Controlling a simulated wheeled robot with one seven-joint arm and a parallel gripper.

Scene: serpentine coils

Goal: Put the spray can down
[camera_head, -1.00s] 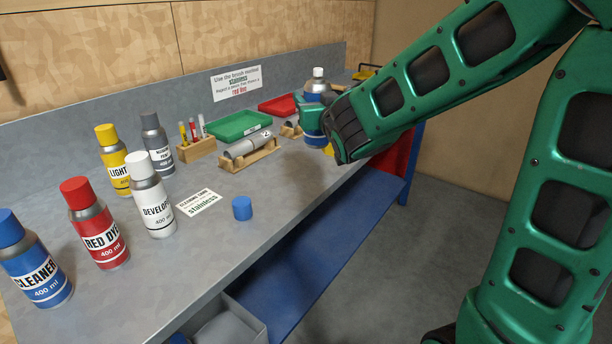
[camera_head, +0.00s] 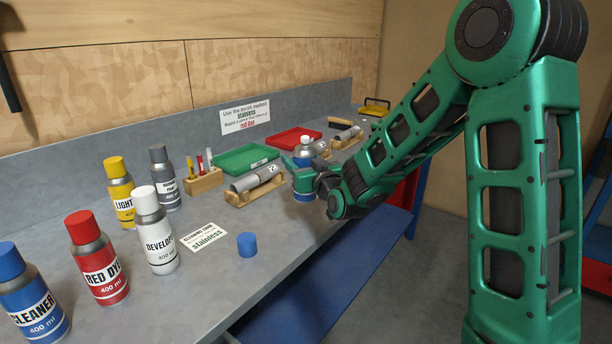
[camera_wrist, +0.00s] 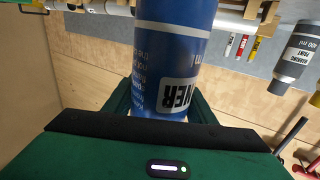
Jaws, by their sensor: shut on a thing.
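My gripper (camera_head: 306,181) is shut on a blue spray can (camera_head: 304,197), over the bench (camera_head: 205,285) near its front edge. The can is upright, with a bare silver top and pale nozzle and no cap. In the wrist view the blue can (camera_wrist: 175,50) stands between the green fingers (camera_wrist: 160,100), its label partly readable as "NER". A loose blue cap (camera_head: 247,245) lies on the bench, nearer the camera.
Blue (camera_head: 30,298), red (camera_head: 98,262), white-capped (camera_head: 156,232), yellow (camera_head: 120,195) and grey (camera_head: 165,180) cans stand at left. A cylinder on a wooden cradle (camera_head: 257,187), a pen block (camera_head: 205,181), and green (camera_head: 247,157) and red (camera_head: 292,138) trays lie behind.

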